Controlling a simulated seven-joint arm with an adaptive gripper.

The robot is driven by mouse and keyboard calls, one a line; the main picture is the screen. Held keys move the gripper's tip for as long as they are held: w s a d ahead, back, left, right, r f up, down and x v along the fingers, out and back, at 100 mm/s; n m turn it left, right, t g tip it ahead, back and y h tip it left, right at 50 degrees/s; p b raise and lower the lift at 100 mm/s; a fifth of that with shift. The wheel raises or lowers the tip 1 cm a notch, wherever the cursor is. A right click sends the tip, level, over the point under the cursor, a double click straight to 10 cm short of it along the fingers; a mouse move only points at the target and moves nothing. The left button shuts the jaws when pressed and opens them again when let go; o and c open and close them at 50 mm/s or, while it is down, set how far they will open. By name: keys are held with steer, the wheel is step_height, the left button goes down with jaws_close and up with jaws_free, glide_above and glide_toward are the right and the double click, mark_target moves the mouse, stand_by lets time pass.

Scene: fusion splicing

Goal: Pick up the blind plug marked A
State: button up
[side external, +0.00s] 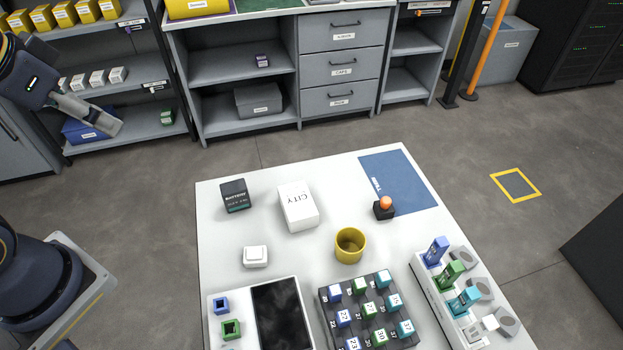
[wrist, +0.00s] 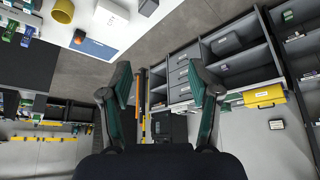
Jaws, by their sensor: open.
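A white rack (side external: 437,300) at the right front of the table holds a blue plug-like piece (side external: 437,251), a green one (side external: 451,274), a teal one (side external: 464,299) and a white one (side external: 483,328). Their markings are too small to read, so I cannot tell which is marked A. The blue piece (wrist: 28,38) and green piece (wrist: 10,30) also show at the upper left of the wrist view. My gripper (wrist: 163,88) is open and empty, with its fingers wide apart. It is well away from the rack, and its fingertips are not clear in the side view.
A dark tray (side external: 330,312) of numbered cubes stands left of the rack. A yellow cup (side external: 350,245), white box (side external: 298,206), dark box (side external: 235,195), orange-knobbed black device (side external: 383,208) and blue mat (side external: 409,178) are behind. Shelves (side external: 243,65) stand beyond. The table's back-middle is clear.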

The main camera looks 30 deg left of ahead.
steer(key=shift+o, duration=0.6)
